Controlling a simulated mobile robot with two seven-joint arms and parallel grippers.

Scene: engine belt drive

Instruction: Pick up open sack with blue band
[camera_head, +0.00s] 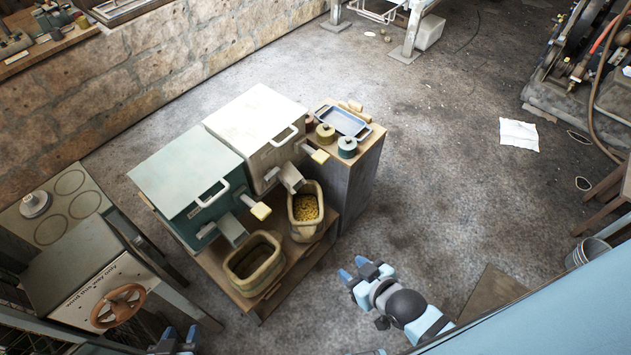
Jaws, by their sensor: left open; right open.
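Two open sacks stand on a low wooden bench (217,277) under the chutes of two box-shaped machines. The nearer sack (254,285), tan with a rolled rim, sits in front of the teal machine and looks empty inside. The other sack (302,232), tan, sits in front of the white machine and holds yellow grain. I cannot make out a blue band on either sack. My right gripper (353,267) is open and empty, to the right of the sacks and apart from them. My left gripper (180,335) is open at the bottom edge, partly cut off, below and left of the sacks.
The teal machine (185,170) and white machine (253,118) have handles and yellow-tipped levers projecting over the sacks. A wooden cabinet (357,175) carries a blue tray (342,121) and small round canisters. A red-brown handwheel (118,305) is at lower left.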

